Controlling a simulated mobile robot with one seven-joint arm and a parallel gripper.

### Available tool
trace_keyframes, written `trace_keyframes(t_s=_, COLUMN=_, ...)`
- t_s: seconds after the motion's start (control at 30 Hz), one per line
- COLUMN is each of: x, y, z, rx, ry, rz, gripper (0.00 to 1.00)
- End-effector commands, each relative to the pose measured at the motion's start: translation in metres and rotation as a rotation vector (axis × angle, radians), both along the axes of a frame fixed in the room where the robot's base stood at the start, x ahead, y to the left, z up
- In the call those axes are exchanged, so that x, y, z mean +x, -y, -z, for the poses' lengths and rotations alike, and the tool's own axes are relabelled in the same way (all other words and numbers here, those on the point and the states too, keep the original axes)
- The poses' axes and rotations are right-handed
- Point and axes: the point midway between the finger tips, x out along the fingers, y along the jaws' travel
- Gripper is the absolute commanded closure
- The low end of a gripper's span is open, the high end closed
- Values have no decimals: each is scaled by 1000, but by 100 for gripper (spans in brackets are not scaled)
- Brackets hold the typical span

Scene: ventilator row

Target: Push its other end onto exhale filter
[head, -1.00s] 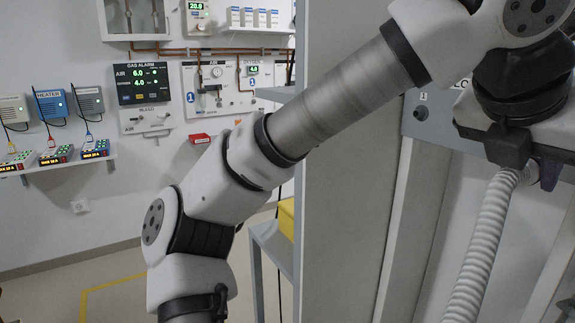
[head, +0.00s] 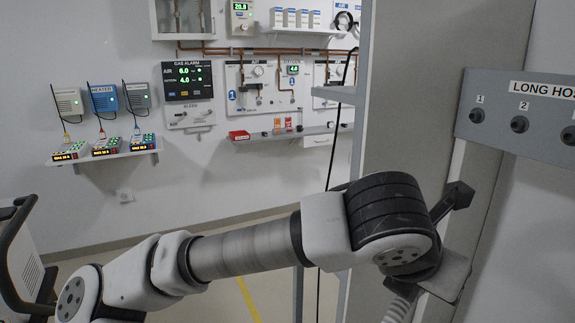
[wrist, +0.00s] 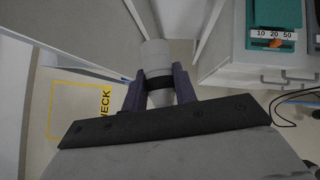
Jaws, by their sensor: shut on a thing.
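My gripper (wrist: 158,88) shows in the wrist view with its purple fingers closed on both sides of a pale hose end (wrist: 156,58) with a dark band. In the head view my fingers are hidden behind my wrist. A short piece of the pale corrugated hose (head: 399,305) hangs below my wrist there and runs out of the picture at the bottom. Its other end is not in view. I cannot make out the exhale filter in either view.
A grey panel labelled "LONG HOS" (head: 520,115) with numbered dark pegs is at the right. A tall grey upright (head: 430,90) stands behind my wrist. In the wrist view a teal box (wrist: 275,25) sits on a pale cabinet at right; yellow floor marking (wrist: 80,110) shows at left.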

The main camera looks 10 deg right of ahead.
Motion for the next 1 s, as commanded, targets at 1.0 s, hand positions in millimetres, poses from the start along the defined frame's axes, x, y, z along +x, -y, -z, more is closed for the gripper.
trace_keyframes(t_s=1.0, x=194, y=-230, z=429, rx=-1, ry=-4, rz=-670, gripper=100)
